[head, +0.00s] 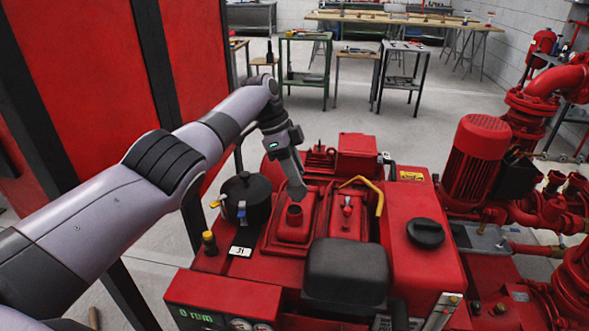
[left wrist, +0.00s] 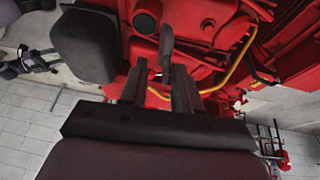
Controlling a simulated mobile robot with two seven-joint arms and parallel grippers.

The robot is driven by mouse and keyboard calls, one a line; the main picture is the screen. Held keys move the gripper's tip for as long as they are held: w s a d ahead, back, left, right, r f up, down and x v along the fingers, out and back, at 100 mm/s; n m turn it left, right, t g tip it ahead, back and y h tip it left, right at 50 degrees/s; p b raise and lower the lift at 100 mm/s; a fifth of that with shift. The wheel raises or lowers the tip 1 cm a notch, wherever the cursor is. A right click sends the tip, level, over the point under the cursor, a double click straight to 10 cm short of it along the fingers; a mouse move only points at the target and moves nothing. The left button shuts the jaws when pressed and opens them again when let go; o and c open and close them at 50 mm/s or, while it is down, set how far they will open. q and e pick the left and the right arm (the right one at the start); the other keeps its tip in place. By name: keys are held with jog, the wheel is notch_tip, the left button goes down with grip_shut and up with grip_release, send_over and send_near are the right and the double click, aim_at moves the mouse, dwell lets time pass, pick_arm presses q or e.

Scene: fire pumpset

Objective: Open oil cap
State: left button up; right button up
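A short red filler neck (head: 294,216) with a dark round top stands on the red engine. I cannot tell whether that dark top is a cap or an open hole. A dark round top also shows in the left wrist view (left wrist: 146,21). My left gripper (head: 297,190) points down just above and behind the neck, with no clear contact. In the left wrist view, the two dark fingers of my left gripper (left wrist: 158,80) stand apart. A dark narrow piece (left wrist: 166,45) shows between and beyond them; I cannot tell what it is. My right gripper is not in view.
A black round cap (head: 425,233) sits on the red tank at right. A yellow bent handle (head: 370,189) rises near the neck. A dark box (head: 346,270) stands in front. A black canister (head: 245,193) is at left. Work tables stand behind on open floor.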

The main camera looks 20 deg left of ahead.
pick_arm(q)
jog(key=shift+r, duration=0.1)
jog(key=v, duration=0.7)
dwell(0.5)
